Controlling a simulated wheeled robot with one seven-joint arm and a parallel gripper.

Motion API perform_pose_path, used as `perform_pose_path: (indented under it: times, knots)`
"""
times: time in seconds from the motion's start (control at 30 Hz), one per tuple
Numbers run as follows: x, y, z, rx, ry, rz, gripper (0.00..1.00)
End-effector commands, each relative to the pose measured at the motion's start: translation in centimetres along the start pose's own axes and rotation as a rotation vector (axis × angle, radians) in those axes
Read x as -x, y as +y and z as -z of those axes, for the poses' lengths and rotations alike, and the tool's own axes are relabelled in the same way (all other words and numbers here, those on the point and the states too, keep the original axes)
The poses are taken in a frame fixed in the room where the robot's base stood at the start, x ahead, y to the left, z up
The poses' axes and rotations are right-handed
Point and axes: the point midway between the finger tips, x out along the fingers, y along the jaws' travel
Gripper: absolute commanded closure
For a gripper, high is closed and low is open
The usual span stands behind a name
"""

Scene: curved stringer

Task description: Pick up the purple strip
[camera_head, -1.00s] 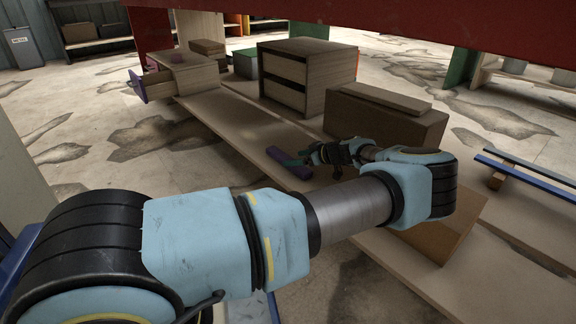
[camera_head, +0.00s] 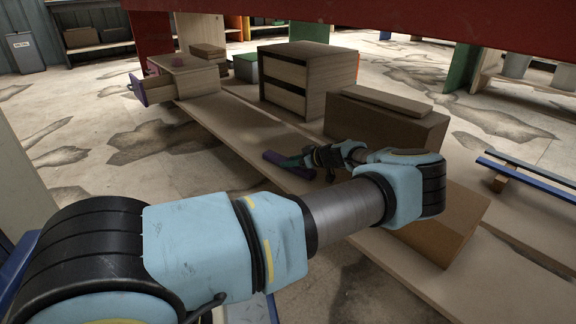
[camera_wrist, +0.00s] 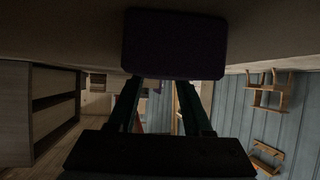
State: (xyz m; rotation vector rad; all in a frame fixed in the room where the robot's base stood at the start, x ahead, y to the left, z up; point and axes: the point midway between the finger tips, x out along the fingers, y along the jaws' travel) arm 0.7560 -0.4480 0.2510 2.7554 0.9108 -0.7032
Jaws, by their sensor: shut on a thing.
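The purple strip (camera_head: 304,172) is at the middle of the long wooden board, near its left edge, in the head view. In the wrist view its dark purple face (camera_wrist: 174,45) fills the top middle, across the fingertips. My gripper (camera_head: 287,162), with teal fingers, reaches the strip from the right and is shut on it. The fingers also show in the wrist view (camera_wrist: 160,84), rising to the strip's lower edge. Part of the strip is hidden behind the fingers in the head view. I cannot tell whether it touches the board.
A brown box with a flat lid (camera_head: 385,118) stands just behind my gripper. A two-drawer cabinet (camera_head: 305,82) stands farther back. A cardboard box (camera_head: 445,225) is at the right below my wrist. The board (camera_head: 235,120) is clear left of the cabinet. A red beam (camera_head: 400,22) crosses overhead.

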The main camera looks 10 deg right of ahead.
Motion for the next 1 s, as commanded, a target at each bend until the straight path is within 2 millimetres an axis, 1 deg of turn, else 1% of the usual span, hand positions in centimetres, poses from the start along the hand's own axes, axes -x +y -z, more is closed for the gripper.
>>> perform_pose_path:
  times: [0.03,0.2,0.23,0.57,0.67,1.0]
  knots:
    - [0.0,0.0,-0.1,0.000,-0.001,0.000,0.79]
    - [0.0,0.0,-0.1,0.000,-0.001,0.000,0.98]
    - [0.0,0.0,-0.1,0.000,-0.001,0.001,1.00]
    - [0.1,0.0,0.1,0.000,-0.001,0.000,1.00]
    - [0.6,0.0,1.1,0.002,-0.001,0.000,1.00]
    - [3.8,0.0,6.8,0.002,-0.001,-0.001,1.00]
